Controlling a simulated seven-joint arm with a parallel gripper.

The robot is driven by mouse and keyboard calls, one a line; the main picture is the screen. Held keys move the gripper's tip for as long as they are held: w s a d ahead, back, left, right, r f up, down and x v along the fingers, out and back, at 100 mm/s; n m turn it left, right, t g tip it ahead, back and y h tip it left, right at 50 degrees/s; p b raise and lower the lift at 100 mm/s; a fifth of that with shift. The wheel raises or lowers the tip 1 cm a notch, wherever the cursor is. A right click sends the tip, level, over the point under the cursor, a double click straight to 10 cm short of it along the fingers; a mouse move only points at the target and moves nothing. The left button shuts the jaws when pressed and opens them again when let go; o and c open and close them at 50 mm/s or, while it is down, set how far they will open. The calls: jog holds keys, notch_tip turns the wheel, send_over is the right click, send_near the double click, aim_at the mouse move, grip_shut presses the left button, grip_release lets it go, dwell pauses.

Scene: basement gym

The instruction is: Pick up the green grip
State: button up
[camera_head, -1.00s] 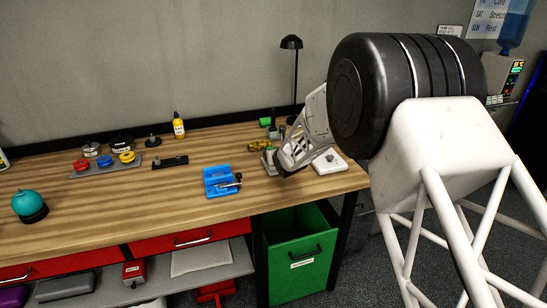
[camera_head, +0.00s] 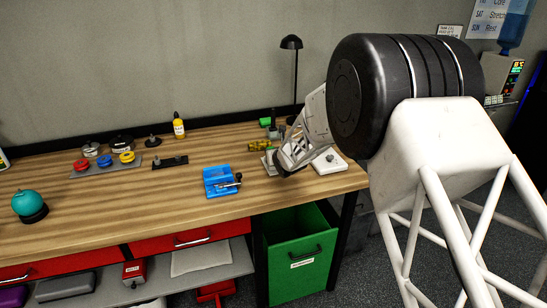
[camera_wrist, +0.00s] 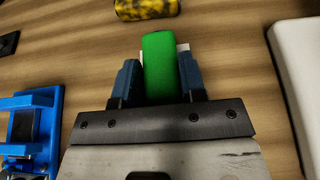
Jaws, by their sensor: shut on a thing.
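The green grip (camera_wrist: 160,66) is a smooth, rounded green block in the wrist view. It lies between the two blue fingers of my gripper (camera_wrist: 158,76), which is shut on it. Its far end sticks out past the fingertips, and a small pale piece shows beside it at the right finger. I cannot tell whether the grip touches the bench top.
A yellow-and-black mottled roll (camera_wrist: 147,8) lies just beyond the grip. A blue fixture (camera_head: 221,181) stands left, a white box (camera_head: 329,162) right. Behind are another green item (camera_head: 265,121) and a black lamp (camera_head: 292,43). The bench's front centre is clear.

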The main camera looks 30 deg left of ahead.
jog(key=shift+r, duration=0.1)
jog(key=shift+c, duration=0.2)
jog(key=shift+r, duration=0.8)
jog(key=shift+s+d+r, duration=0.1)
jog(key=shift+r, duration=0.85)
jog(key=s+d+r, duration=0.1)
jog(key=s+d, duration=0.8)
jog(key=s, duration=0.3)
jog(key=shift+s+d+r, duration=0.15)
jog(key=shift+s+d, duration=0.1)
jog(key=shift+w+d+r, duration=0.1)
jog(key=shift+w+r, duration=0.05)
